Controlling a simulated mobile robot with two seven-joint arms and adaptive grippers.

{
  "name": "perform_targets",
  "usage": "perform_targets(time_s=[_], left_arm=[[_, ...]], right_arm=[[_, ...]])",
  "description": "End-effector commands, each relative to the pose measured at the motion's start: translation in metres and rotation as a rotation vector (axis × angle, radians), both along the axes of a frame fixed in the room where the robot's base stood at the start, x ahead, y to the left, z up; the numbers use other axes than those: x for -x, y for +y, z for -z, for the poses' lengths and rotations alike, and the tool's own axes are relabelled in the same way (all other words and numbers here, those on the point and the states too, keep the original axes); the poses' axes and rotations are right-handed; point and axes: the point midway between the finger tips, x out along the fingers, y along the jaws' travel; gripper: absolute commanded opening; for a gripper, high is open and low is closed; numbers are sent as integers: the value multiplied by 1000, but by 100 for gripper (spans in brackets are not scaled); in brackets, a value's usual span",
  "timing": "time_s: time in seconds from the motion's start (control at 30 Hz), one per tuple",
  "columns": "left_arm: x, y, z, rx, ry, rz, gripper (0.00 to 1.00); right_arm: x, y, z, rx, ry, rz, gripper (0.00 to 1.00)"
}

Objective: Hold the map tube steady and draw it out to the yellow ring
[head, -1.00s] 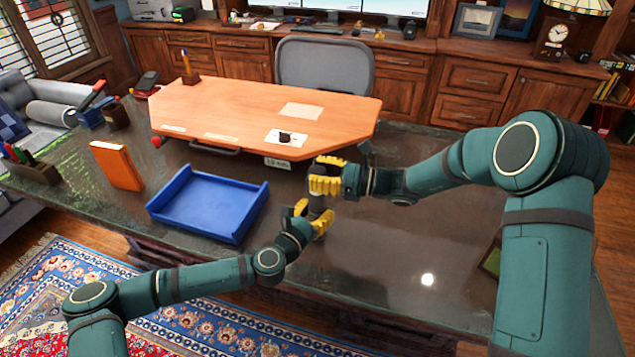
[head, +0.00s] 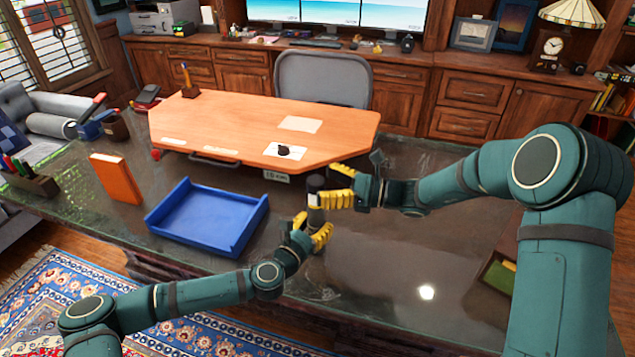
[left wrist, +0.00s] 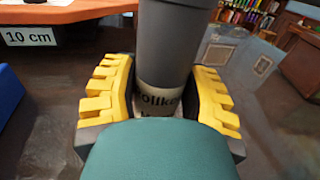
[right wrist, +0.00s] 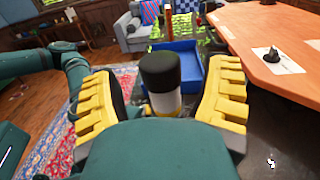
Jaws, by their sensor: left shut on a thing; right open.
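The map tube (head: 316,214) stands upright between my grippers, a grey cylinder with a black cap (right wrist: 160,73). My left gripper (head: 316,236) is shut on its lower part. In the left wrist view the grey tube (left wrist: 165,45) rises above a pale lettered band (left wrist: 160,98) between the yellow fingers. My right gripper (head: 322,197) is open near the tube's top. In the right wrist view its fingers stand apart on both sides of the tube, with gaps. Some yellow shows low on the tube there; I cannot tell whether it is the ring or a finger.
A blue tray (head: 207,222) lies left of the tube on the dark desk (head: 390,265). A raised wooden board (head: 240,112) with a "10 cm" tag (head: 276,177) is just behind. An orange book (head: 116,179) stands at left. The desk to the right is mostly clear.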

Motion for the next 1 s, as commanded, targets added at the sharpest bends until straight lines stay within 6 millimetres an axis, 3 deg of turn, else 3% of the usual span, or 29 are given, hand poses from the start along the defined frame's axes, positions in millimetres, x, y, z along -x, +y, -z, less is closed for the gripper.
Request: perform_targets(time_s=[0.2,0.43,0.63,0.97,1.0], left_arm=[[0,0,0,0,0,0,4],[0,0,0,0,0,0,4],[0,0,0,0,0,0,4],[0,0,0,0,0,0,4],[0,0,0,0,0,0,53]], right_arm=[[11,-46,0,1,-1,6,76],[20,-81,0,0,0,3,76],[24,-92,0,0,0,0,76],[24,-92,0,0,0,0,76],[24,-92,0,0,0,0,76]])
